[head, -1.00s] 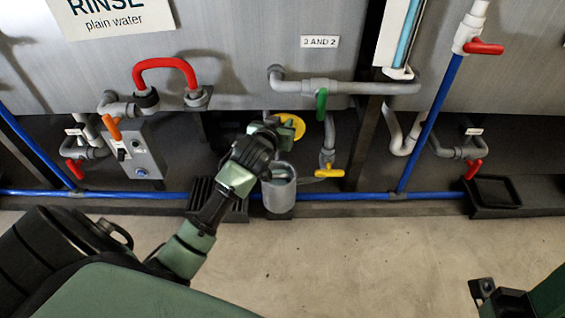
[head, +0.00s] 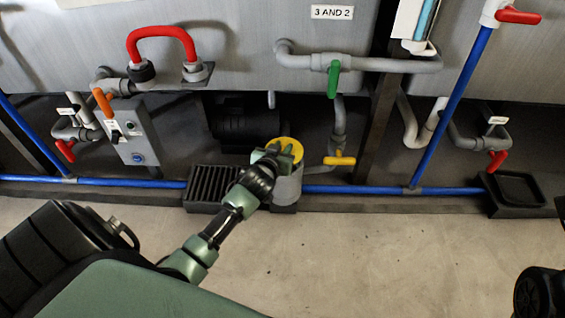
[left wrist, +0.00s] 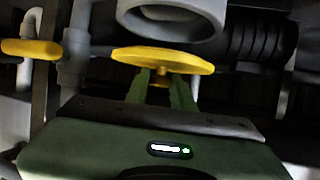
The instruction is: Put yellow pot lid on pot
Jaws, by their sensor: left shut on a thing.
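The yellow pot lid (head: 288,146) is held by my left gripper (head: 278,153) over the top of the grey pot (head: 288,188) in the head view. The gripper and wrist hide part of the lid and the pot's left side. In the left wrist view my left gripper (left wrist: 162,88) is shut on the lid's small knob, and the lid (left wrist: 165,60) shows nearly edge-on. The pot's round rim (left wrist: 172,30) shows close beyond the lid, with a narrow gap between them. My right gripper is not in view.
A dark slotted grate (head: 214,186) stands left of the pot. A yellow valve handle (head: 339,161) on a grey pipe is close at its right. A blue pipe (head: 360,190) runs low along the wall. The floor in front is clear.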

